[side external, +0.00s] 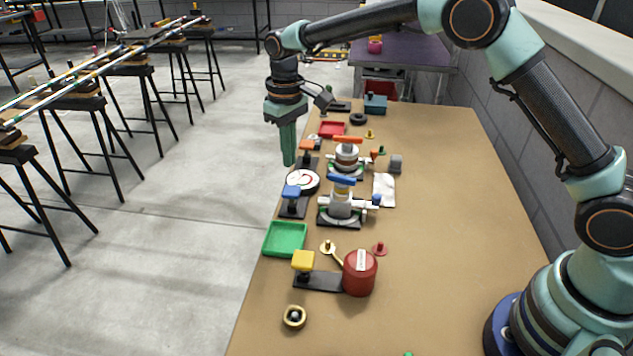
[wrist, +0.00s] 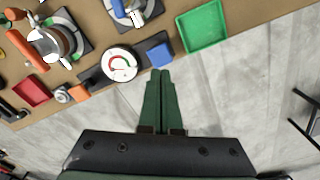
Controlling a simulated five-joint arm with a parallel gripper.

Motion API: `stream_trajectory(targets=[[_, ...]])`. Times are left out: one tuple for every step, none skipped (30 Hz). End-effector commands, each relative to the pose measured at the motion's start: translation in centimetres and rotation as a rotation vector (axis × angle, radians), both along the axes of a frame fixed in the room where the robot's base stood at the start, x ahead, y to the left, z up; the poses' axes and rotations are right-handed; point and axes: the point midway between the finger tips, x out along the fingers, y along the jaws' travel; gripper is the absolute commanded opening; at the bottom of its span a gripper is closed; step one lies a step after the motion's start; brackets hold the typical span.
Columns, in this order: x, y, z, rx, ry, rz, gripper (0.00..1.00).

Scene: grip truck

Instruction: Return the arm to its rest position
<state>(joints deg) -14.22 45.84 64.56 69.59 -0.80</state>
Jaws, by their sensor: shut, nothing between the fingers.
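My gripper (side external: 288,158) hangs above the left edge of the table in the side external view, pointing down. Its green fingers are pressed together with nothing between them. In the wrist view the closed fingers (wrist: 160,78) point at the table edge, with floor beneath much of them. My arm reaches over the table from the base at the lower right. No object touches the gripper as far as I can tell.
On the brown table (side external: 430,200) near the gripper are a round gauge (side external: 303,182), a blue block (side external: 291,192), valve fixtures (side external: 342,207) and a green tray (side external: 284,239). A red canister (side external: 360,272) stands nearer. The table's right side is clear.

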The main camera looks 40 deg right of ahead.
Motion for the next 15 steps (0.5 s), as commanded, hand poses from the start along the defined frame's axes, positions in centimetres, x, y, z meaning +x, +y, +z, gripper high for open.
stream_trajectory(targets=[[0.0, 0.0, 0.0, 0.000, 0.000, 0.000, 0.00], [0.0, 0.0, 0.0, 0.000, 0.000, 0.000, 0.00], [0.0, 0.0, 0.0, 0.000, 0.000, 0.000, 0.00], [0.0, 0.0, 0.1, 0.001, -0.002, -0.001, 0.00], [-0.1, -0.1, 0.3, 0.001, -0.004, -0.002, 0.00], [-0.2, -0.3, 0.6, 0.002, -0.009, -0.005, 0.00], [-0.3, -0.5, 1.1, 0.004, -0.014, -0.008, 0.00], [-0.4, -0.7, 1.6, 0.005, -0.020, -0.011, 0.00], [-0.7, -1.1, 2.4, 0.008, -0.032, -0.017, 0.00], [-1.0, -1.4, 3.1, 0.010, -0.043, -0.022, 0.00], [-1.3, -1.8, 3.9, 0.013, -0.055, -0.029, 0.00], [-1.8, -2.3, 5.0, 0.017, -0.070, -0.038, 0.00], [-2.2, -2.8, 5.8, 0.019, -0.084, -0.045, 0.00], [-2.7, -3.2, 6.5, 0.022, -0.097, -0.051, 0.00], [-3.4, -3.8, 7.5, 0.025, -0.112, -0.060, 0.00]])
